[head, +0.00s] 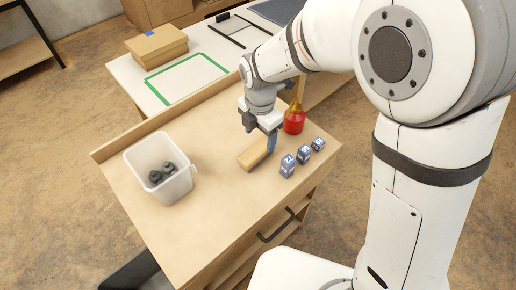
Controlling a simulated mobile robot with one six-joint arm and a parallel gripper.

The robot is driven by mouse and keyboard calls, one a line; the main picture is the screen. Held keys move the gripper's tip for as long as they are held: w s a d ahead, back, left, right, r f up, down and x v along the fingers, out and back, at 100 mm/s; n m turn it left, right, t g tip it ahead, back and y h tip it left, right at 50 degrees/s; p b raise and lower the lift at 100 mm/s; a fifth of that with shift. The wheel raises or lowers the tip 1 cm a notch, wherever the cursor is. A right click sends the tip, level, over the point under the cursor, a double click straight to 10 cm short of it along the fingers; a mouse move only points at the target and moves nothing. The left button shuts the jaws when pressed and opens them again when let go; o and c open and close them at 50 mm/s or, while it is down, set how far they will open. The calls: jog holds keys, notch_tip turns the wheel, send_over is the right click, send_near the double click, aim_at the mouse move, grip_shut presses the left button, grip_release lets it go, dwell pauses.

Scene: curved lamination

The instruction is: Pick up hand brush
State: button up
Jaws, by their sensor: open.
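A small tan, wood-coloured oblong piece (253,155) lies on the wooden cabinet top below my gripper. It may be the hand brush, but no bristles can be made out. My gripper (260,134) points down over it with its jaws open. A narrow blue part (271,143) shows at the right jaw, beside the oblong piece's right end. I cannot tell whether it belongs to the jaw or to the brush. Whether the jaws touch the piece cannot be told from this view.
A red bottle with a yellow top (294,119) stands close behind my gripper. Several blue-and-white blocks, one in front (287,166), stand to the right. A white bin (160,167) with dark items is at left. The cabinet top (215,215) is clear in front.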

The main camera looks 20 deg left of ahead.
aim_at(256, 149)
jog(key=shift+n, duration=0.4)
jog(key=f, duration=0.5)
jog(key=a+f, duration=0.1)
jog(key=f, duration=0.2)
jog(key=shift+f+p, duration=0.2)
jog(key=shift+p, duration=0.1)
jog(key=c, duration=1.1)
notch_tip(256, 149, up, 10)
jog(key=shift+r, duration=0.1)
jog(key=o, duration=0.5)
jog(key=c, duration=0.4)
jog(key=shift+s, duration=0.1)
